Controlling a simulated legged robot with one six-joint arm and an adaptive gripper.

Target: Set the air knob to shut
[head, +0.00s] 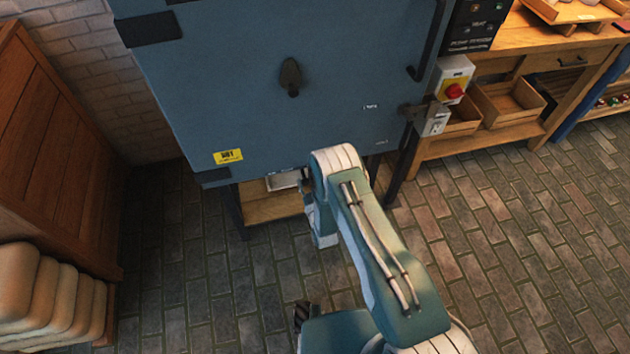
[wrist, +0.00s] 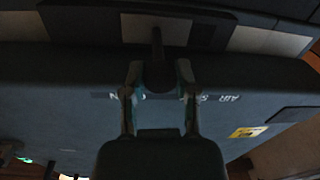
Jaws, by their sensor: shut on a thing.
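Partly hidden, upside-down lettering (wrist: 225,97) reading "AIR" lies to the right of the fingers, with more lettering to the left. In the head view my arm hides the knob and the fingertips.
The kiln door (head: 330,90) fills the upper middle, with a dark oval cover and a yellow sticker (head: 228,156). A red switch (head: 454,91) and wooden drawers stand to the right. A wooden cabinet (head: 50,150) and stacked sacks (head: 45,295) stand left. The brick floor at right is clear.

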